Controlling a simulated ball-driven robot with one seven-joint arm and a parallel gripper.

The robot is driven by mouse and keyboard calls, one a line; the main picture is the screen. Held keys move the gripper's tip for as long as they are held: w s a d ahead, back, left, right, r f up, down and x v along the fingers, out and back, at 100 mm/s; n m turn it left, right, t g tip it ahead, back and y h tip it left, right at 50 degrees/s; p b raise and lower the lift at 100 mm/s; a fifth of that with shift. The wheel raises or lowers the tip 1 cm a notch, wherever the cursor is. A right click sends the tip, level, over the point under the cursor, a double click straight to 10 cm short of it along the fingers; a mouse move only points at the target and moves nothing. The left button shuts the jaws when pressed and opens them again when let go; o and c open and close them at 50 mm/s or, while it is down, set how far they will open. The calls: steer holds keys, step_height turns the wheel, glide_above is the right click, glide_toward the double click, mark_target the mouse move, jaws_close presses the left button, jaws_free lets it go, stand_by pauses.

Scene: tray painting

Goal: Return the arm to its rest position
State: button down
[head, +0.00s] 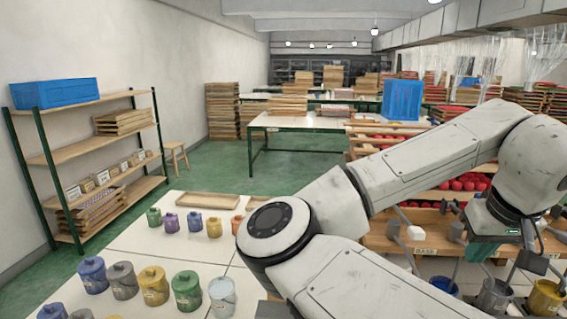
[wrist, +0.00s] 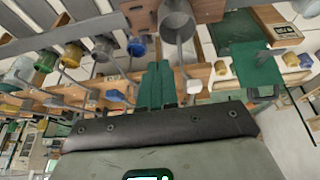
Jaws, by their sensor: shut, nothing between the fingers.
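My white arm reaches across the right half of the head view, bent at the elbow, with its wrist hanging down at the right. My gripper (wrist: 158,66) shows in the wrist view as two green fingers pressed together. Nothing shows between them. In the head view, the gripper is mostly hidden below the wrist, and only a bit of green shows above the floor-level pots there. The fingers point toward a grey metal cup and wooden blocks in the wrist view; I cannot tell the distance.
A white table with several paint pots (head: 187,290) and a wooden tray (head: 207,200) lies left of my arm. Grey, yellow and blue buckets (head: 494,297) stand below my wrist. A wooden rack with red items (head: 463,183) is behind the arm. A shelf (head: 95,155) stands left.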

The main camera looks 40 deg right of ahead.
steer(key=w+d+f+n+h, duration=0.2)
steer(key=w+f+n+h, duration=0.3)
steer(key=w, duration=0.4)
steer(key=w+a+f+n+t+y, duration=0.1)
steer(key=w+a+f+n+t, duration=0.15)
steer(key=a+f, duration=0.65)
steer(key=s+a+f+n+g+y, duration=0.1)
steer(key=s+a+f+g+y, duration=0.1)
steer(key=s+a+f, duration=0.4)
steer(key=s+a+f+g+y, duration=0.2)
steer(key=s+a+f+y, duration=0.3)
steer(key=a+f, duration=0.7)
step_height(320, 180, down, 5)
steer(key=shift+s+a+r+n, duration=0.1)
steer(key=shift+s+a+n, duration=0.3)
steer(key=shift+s, duration=0.3)
